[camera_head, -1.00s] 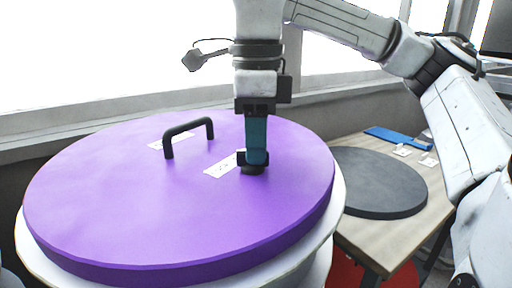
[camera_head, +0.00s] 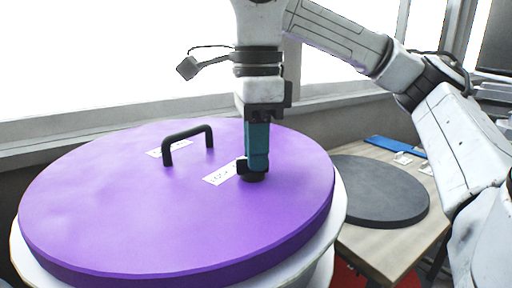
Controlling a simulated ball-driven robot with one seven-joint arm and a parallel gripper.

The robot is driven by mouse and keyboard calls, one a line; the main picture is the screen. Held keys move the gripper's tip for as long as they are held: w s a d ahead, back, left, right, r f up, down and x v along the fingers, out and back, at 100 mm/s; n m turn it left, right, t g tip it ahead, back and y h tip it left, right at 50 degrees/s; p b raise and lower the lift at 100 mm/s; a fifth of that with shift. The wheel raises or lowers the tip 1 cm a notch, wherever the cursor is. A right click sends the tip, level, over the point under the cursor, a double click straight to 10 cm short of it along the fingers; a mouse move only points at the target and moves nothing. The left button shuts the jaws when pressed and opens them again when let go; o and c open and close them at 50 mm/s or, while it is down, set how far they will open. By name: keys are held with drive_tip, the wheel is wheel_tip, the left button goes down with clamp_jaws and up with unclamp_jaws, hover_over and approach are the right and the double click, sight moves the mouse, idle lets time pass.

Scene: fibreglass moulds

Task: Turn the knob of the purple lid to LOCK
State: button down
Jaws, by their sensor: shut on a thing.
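The purple lid (camera_head: 140,215) lies flat on a round white drum (camera_head: 338,215). A black arched handle (camera_head: 188,133) stands on it left of my gripper. My gripper (camera_head: 255,172) points straight down and is shut on the small black knob (camera_head: 254,178) on the right part of the lid. The teal fingers hide much of the knob, so its pointing direction is hard to tell. A white label (camera_head: 220,173) with dark print lies just left of the knob. Another white label (camera_head: 165,149) lies partly behind the handle.
A wooden table (camera_head: 362,243) stands to the right with a dark grey round disc (camera_head: 378,190), a blue flat item (camera_head: 393,146) and small white pieces on it. A window with a pale sill runs behind. My arm spans the upper right.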

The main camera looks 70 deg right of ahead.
drive_tip(key=c, duration=1.1)
unclamp_jaws()
wheel_tip(320, 180, up, 11)
drive_tip(key=shift+f, duration=0.1)
drive_tip(key=shift+a+f, duration=0.1)
